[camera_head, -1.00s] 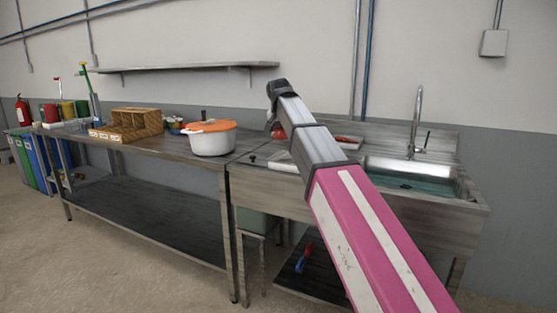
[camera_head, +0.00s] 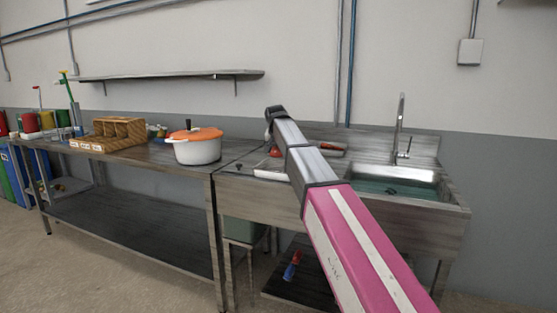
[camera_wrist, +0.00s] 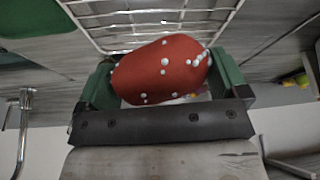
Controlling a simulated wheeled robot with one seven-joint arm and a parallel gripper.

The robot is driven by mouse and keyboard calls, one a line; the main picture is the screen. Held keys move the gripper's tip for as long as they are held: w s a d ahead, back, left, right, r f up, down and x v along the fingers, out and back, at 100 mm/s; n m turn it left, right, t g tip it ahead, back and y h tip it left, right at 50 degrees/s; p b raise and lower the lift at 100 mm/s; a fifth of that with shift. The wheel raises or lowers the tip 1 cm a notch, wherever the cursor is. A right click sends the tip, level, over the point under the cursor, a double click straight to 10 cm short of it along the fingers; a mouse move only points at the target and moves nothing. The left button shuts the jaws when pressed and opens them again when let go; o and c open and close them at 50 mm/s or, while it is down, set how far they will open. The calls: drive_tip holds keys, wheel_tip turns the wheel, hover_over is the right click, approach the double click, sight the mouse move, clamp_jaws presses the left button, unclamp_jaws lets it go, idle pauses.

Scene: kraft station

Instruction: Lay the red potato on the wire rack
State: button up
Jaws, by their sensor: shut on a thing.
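The red potato (camera_wrist: 160,70), with small white spots, lies between the green fingers of my gripper (camera_wrist: 163,88) in the wrist view. My gripper is shut on it. In the head view my gripper (camera_head: 274,150) hangs over the counter left of the sink, and a bit of red shows there, mostly hidden by my arm. The wire rack (camera_wrist: 150,11) shows as pale wires beyond the potato at the top of the wrist view. I cannot tell whether the potato touches it. In the head view the rack is not clearly seen.
A white pot with an orange lid (camera_head: 197,152) stands left of my gripper. A wooden organiser (camera_head: 112,140) stands farther left. The sink (camera_head: 395,188) with its tall tap (camera_head: 400,130) is on the right. A tray with red things (camera_head: 328,149) lies behind my arm.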

sight(279, 165)
drive_tip(key=shift+f, duration=1.85)
drive_tip(key=shift+f, duration=0.15)
drive_tip(key=o, duration=0.6)
drive_tip(key=shift+o, duration=0.2)
drive_tip(key=v, duration=1.2)
